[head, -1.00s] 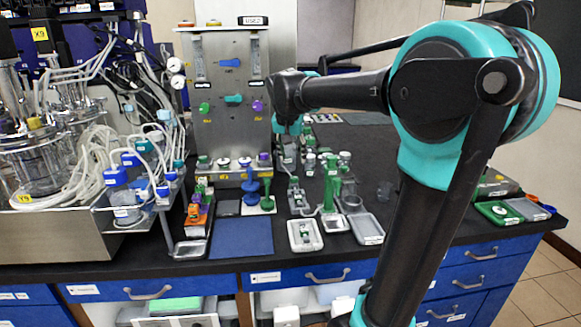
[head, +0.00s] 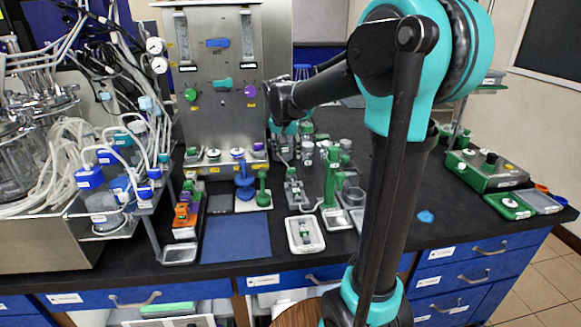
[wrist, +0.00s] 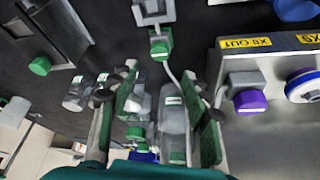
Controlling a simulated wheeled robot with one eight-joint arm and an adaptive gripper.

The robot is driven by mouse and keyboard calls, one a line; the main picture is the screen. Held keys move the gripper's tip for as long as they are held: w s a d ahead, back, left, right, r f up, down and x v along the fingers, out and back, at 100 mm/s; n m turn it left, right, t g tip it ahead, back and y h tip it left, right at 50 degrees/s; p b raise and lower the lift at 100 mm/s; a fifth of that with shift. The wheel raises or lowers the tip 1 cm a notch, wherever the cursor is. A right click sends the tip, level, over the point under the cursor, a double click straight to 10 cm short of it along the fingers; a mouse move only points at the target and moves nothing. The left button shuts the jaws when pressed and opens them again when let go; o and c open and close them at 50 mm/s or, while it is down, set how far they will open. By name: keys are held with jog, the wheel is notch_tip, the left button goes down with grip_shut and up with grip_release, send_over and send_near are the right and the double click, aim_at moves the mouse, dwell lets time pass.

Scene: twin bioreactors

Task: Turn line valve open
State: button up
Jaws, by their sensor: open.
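I cannot read which part is the line valve. My gripper (wrist: 165,110) is open, low beside the panel's right edge in the head view; my arm partly hides it. In the wrist view a grey body with a green label (wrist: 174,125) shows between the fingers; contact cannot be told. A green-capped fitting with a thin tube (wrist: 160,45) lies beyond the fingertips.
Tubing and glass vessels (head: 50,150) crowd the left. Blue and green stands (head: 244,180) and a white tray (head: 305,234) stand in front. A blue mat (head: 236,238) is bare.

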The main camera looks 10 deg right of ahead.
aim_at(291, 169)
jog(key=x, duration=0.9)
jog(key=shift+s, duration=0.1)
grip_shut()
